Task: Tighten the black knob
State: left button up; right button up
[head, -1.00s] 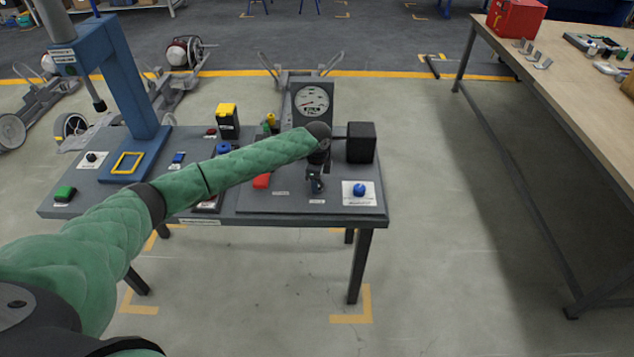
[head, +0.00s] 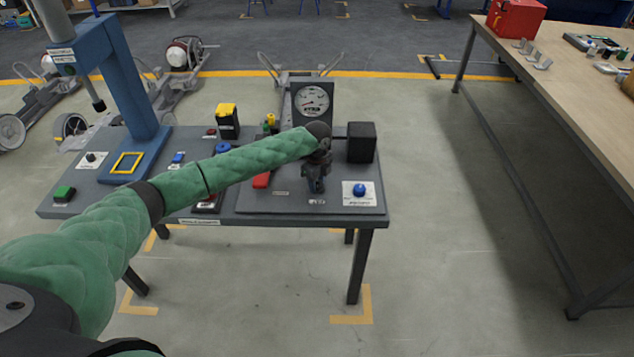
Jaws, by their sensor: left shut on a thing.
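My left gripper (head: 316,186) points down at the right-hand panel of the grey table, below the round dial gauge (head: 313,101). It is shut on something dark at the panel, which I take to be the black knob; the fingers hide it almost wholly. A separate small black knob (head: 91,157) sits on a white plate at the table's left, away from the gripper. My right gripper is not in view.
A black box (head: 361,142) stands right of the gripper, and a blue button (head: 359,190) on a white plate is near it. A red part (head: 262,180) lies to the left. A blue press (head: 140,120) stands at the left. A wooden workbench (head: 590,95) is at the right.

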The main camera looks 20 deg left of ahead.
aim_at(317, 183)
pick_arm(q)
jog(key=shift+w+r, duration=0.1)
jog(key=shift+r, duration=0.05)
jog(key=o, duration=0.9)
jog(key=shift+o, duration=0.5)
jog(key=shift+r, duration=0.1)
jog(key=shift+r+b, duration=0.35)
notch_tip(317, 183, up, 5)
jog(key=shift+r+b, duration=0.2)
jog(key=shift+b, duration=0.85)
jog(key=shift+r, duration=0.7)
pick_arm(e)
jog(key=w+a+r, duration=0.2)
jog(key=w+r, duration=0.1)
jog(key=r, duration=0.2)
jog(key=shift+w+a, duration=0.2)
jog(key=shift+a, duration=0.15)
pick_arm(q)
jog(key=shift+f, duration=0.1)
